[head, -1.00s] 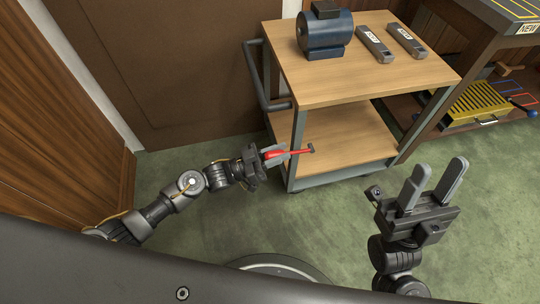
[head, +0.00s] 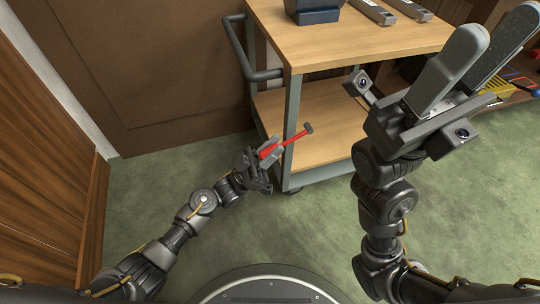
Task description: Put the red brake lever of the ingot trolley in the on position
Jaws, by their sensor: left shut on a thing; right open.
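The ingot trolley (head: 346,40) has a wooden top, a lower shelf and grey posts. Its red brake lever (head: 294,139) is at the near left post, slanting up to the right to a dark end piece. My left gripper (head: 268,150) is shut on the lever's lower left part, which the fingers partly hide. My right gripper (head: 465,62) is open and empty, raised at the right in front of the trolley.
A blue motor (head: 316,12) and grey ingots (head: 372,12) are on the trolley top. A grey push handle (head: 246,50) juts out at its left. A wood-panelled door (head: 40,170) is at the left. Green floor lies clear between.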

